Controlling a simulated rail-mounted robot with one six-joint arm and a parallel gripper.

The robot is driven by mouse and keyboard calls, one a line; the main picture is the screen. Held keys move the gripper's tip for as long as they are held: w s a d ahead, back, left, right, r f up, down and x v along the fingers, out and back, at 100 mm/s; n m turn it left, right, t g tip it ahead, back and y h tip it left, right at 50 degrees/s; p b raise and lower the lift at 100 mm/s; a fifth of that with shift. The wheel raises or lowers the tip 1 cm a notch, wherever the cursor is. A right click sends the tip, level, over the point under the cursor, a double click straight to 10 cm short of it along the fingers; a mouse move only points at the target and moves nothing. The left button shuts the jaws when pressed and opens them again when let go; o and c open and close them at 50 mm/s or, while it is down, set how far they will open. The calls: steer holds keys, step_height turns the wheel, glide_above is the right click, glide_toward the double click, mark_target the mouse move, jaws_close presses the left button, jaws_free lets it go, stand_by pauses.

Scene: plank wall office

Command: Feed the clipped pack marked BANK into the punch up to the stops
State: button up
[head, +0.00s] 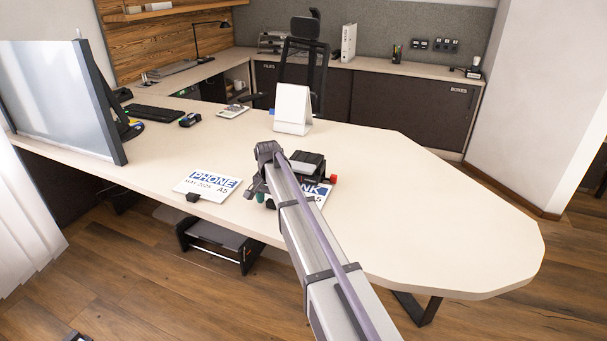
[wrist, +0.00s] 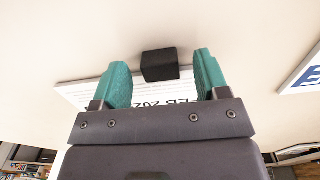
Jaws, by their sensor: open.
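The BANK pack (head: 320,189) lies on the desk, largely hidden behind my arm in the head view. In the wrist view the pack (wrist: 75,95) shows part of a FEB 202... line and a black clip (wrist: 160,65) at its edge. My gripper (head: 261,193) is open; in the wrist view its green fingers (wrist: 161,64) stand on both sides of the clip, with gaps. The black punch (head: 309,162), with a red knob (head: 333,180), stands just behind the pack. My arm partly covers it, and I cannot tell whether the pack's edge is inside it.
A PHONE pack (head: 207,185) with a black clip (head: 193,197) lies to the left. A white tent card (head: 293,108) stands behind the punch. A monitor (head: 65,100) and keyboard (head: 152,113) are at the left. The desk's right part (head: 430,210) is clear.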

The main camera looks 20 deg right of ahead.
step_height(320, 180, up, 11)
steer(key=p, duration=1)
steer(key=shift+p, duration=0.4)
steer(key=shift+f, duration=0.1)
steer(key=s+a+r+n+p, duration=0.1)
steer(key=s+n, duration=0.3)
steer(key=s, duration=1.2)
steer(key=s+a+r+n+p, duration=0.2)
steer(key=s+n, duration=0.2)
steer(key=s, duration=1.2)
steer(key=shift+s+r, duration=0.2)
steer(key=shift+s, duration=0.05)
